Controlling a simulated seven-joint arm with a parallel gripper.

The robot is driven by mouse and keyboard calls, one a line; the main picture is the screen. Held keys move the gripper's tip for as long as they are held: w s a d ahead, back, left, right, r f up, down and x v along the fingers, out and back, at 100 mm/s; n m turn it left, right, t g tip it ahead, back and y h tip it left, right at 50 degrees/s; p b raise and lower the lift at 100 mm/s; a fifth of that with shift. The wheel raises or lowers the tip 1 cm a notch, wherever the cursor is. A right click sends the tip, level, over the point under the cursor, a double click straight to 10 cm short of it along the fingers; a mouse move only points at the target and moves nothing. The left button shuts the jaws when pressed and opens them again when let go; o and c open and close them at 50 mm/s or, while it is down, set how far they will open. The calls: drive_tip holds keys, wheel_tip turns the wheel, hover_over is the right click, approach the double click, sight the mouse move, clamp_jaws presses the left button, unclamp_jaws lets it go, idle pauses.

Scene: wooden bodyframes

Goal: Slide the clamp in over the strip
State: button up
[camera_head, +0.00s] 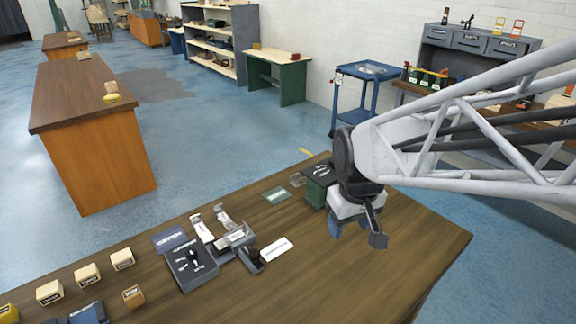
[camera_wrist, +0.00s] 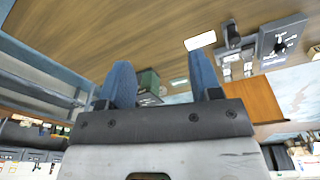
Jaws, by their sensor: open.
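A grey metal fixture (camera_head: 236,236), which looks like the clamp, sits in the middle of the table beside a dark panel (camera_head: 191,266) carrying black and white parts. Pale strips (camera_head: 203,229) lie next to it; I cannot tell which is the task's strip. The fixture also appears small at the upper right of the wrist view (camera_wrist: 232,36), near the dark panel (camera_wrist: 282,38). My gripper (camera_head: 348,227) is above the table's right part, well to the right of the fixture. In the wrist view its two blue fingers (camera_wrist: 162,78) are apart with nothing held between them.
A white card (camera_head: 277,250) lies right of the fixture. A green box (camera_head: 318,181) stands behind my gripper, with a green card (camera_head: 277,195) to its left. Several small wooden blocks (camera_head: 87,273) sit at the table's left. The table's front right is clear.

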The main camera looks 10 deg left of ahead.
drive_tip(key=w+a+f+n, duration=0.2)
drive_tip(key=w+a+f, duration=0.1)
drive_tip(key=a, duration=0.3)
drive_tip(key=w+a+f+n, duration=0.1)
drive_tip(key=w+a+f, duration=0.15)
drive_tip(key=a, duration=0.25)
drive_tip(key=n+g, duration=0.1)
drive_tip(key=n, duration=0.3)
hover_over(254, 252)
wheel_tip(254, 252, down, 7)
drive_tip(key=shift+f, duration=0.1)
drive_tip(key=shift+f, duration=3.8)
clamp_jaws()
